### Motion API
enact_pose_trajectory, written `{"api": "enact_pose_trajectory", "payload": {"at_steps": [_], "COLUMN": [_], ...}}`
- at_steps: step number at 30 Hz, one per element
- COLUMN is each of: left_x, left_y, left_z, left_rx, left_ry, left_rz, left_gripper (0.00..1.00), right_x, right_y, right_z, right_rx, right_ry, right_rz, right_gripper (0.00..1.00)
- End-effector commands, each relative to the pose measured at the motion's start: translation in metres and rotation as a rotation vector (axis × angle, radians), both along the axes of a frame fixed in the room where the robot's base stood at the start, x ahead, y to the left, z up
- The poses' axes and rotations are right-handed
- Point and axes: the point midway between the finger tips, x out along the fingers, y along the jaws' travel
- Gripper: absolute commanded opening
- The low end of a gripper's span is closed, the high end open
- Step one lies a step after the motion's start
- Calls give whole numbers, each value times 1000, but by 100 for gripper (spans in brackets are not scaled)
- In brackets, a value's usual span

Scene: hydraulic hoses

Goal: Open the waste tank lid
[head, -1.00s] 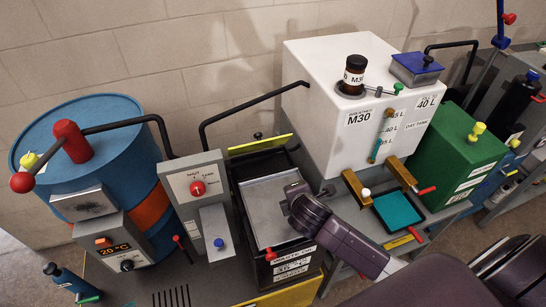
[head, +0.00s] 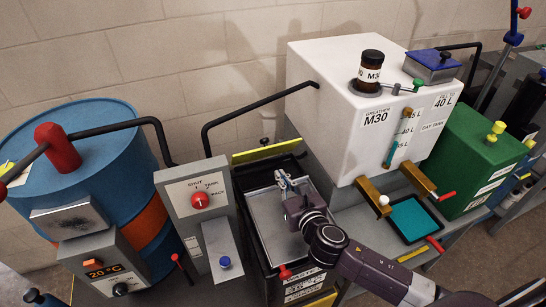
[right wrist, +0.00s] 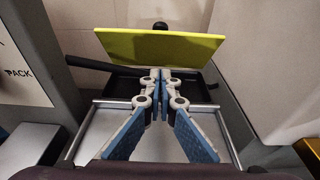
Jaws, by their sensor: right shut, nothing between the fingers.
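The waste tank (head: 306,284) is a black box with a white label on its front. A grey metal plate (head: 259,219) with a raised rim covers most of its top; it also shows in the right wrist view (right wrist: 97,135). A yellow-green panel (head: 266,150) with a black knob stands at the tank's back edge, and it shows in the right wrist view (right wrist: 160,46) too. I cannot tell which part is the lid. My right gripper (head: 283,181) is shut and empty above the plate, pointing at the back edge. In the right wrist view its fingertips (right wrist: 165,76) meet before the panel.
A grey valve box with a red knob (head: 199,201) and a blue drum (head: 95,150) stand left. A white M30 tank (head: 330,130) stands right, with brown brackets and a teal tray (head: 413,220). A black pipe (head: 255,106) arches behind the waste tank.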

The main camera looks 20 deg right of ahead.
Motion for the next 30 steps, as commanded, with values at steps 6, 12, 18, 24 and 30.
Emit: {"api": "enact_pose_trajectory", "payload": {"at_steps": [6, 12, 18, 24, 30], "left_x": [7, 19, 19, 17, 14], "left_y": [-1, -3, -2, -1, 0], "left_z": [3, 17, 19, 19, 19], "left_rx": [-2, -3, -3, -2, 0], "left_ry": [-9, -26, -26, -24, -19], "left_rz": [0, -1, -1, -2, -2], "left_gripper": [40, 40, 40, 40, 40], "right_x": [41, 64, 72, 72, 73], "right_y": [2, 2, 3, 3, 3], "right_z": [-7, 10, 13, 12, 14], "right_rx": [2, 3, 2, 2, 1], "right_ry": [-1, 0, 2, 2, 2], "right_rz": [-1, -1, 0, 0, 0], "right_gripper": [0, 0, 0, 0, 0]}}
